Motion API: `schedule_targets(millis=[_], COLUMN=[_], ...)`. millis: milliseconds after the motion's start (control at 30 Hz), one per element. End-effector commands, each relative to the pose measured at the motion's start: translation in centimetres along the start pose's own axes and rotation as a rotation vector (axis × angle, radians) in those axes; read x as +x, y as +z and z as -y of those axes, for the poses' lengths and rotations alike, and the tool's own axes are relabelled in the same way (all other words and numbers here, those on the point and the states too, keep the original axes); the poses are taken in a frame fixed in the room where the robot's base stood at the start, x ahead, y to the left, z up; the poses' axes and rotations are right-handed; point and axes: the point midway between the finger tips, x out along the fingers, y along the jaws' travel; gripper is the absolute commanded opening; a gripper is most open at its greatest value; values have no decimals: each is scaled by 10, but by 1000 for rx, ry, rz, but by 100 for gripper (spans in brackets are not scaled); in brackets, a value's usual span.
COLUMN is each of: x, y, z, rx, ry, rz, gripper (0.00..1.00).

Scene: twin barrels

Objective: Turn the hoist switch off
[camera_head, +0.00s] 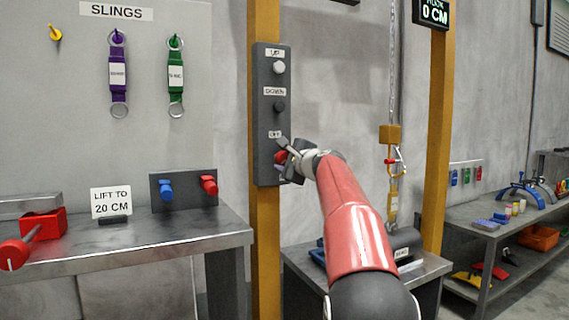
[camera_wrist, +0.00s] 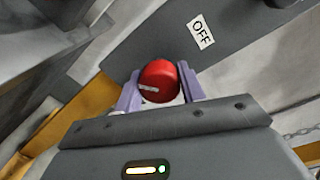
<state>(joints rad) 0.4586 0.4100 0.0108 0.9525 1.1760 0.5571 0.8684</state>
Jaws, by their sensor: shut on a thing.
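The hoist control box (camera_head: 268,110) is a dark upright panel on a yellow post, with a white UP button (camera_head: 279,67), a dark DOWN button (camera_head: 279,107) and a red switch (camera_head: 281,157) at its lower end. My gripper (camera_head: 287,160) is at the red switch and partly hides it. In the wrist view the red round knob (camera_wrist: 159,82) has a pale mark on its face and sits between my two fingers, which are shut on it. An OFF label (camera_wrist: 201,33) shows on the panel above and right of the knob.
A chain hoist with a yellow hook (camera_head: 391,150) hangs right of my arm. A bench (camera_head: 150,240) with a LIFT TO 20 CM sign (camera_head: 111,202) stands at left. Purple and green slings (camera_head: 176,75) hang on the board. A display (camera_head: 433,14) reads 0 CM.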

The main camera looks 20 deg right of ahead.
Motion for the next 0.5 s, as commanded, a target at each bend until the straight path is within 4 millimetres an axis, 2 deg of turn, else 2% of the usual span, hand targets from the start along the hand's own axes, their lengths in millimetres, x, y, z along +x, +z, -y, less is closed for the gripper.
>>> schedule_targets(millis=[500], x=[1], y=[-1], z=[-4], rx=[-489], ry=[12], rz=[-14], gripper=[17])
